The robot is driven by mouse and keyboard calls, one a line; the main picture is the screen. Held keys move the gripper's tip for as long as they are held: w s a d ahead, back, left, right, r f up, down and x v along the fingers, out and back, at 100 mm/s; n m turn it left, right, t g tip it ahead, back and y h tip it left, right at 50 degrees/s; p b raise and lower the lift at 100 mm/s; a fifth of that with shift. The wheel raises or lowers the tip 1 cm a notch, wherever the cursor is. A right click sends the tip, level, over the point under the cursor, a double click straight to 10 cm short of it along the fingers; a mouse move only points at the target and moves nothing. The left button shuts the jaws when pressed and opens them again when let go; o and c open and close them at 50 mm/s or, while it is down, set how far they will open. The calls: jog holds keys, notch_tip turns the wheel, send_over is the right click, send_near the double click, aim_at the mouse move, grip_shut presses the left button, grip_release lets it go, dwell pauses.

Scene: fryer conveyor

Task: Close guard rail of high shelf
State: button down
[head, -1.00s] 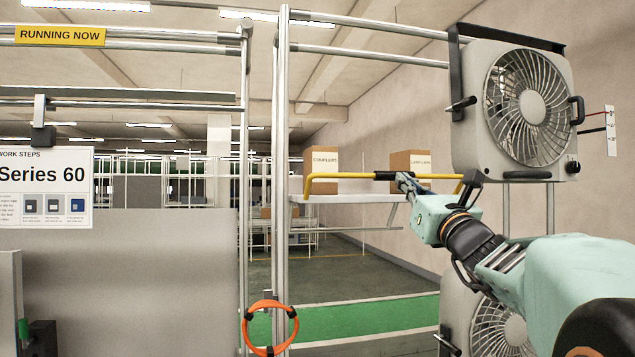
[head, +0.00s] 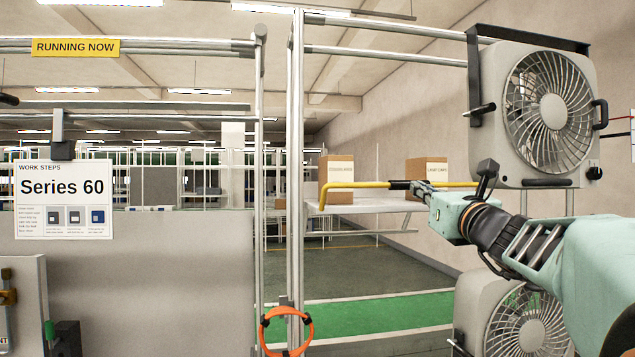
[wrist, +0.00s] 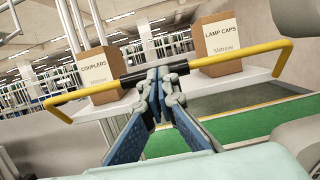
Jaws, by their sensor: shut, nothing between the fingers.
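The guard rail (head: 359,185) is a yellow bar with bent ends and a black middle grip. It crosses in front of the two boxes on the high shelf (head: 375,205). The wrist view shows the rail (wrist: 235,57) spanning the picture, its right end bent down toward the shelf board (wrist: 233,80). My gripper (head: 418,189) is at the black grip (head: 399,185). In the wrist view my gripper (wrist: 158,76) has its fingers together right at the grip (wrist: 178,67), with nothing between them. I cannot tell whether they touch it. The fingers hide part of the grip.
A couplers box (head: 337,167) and a lamp caps box (head: 429,168) stand on the shelf. A large fan (head: 547,105) hangs above my arm, with another fan (head: 525,325) below it. A metal post (head: 297,170) with an orange hose ring (head: 268,330) stands left.

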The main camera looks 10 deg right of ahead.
jog(key=shift+w+r+g+p, duration=0.7)
jog(key=shift+w+r+p, duration=0.65)
jog(key=shift+p, duration=1.15)
jog(key=shift+w+r, duration=0.2)
jog(key=shift+w, duration=0.35)
jog(key=shift+f, duration=0.1)
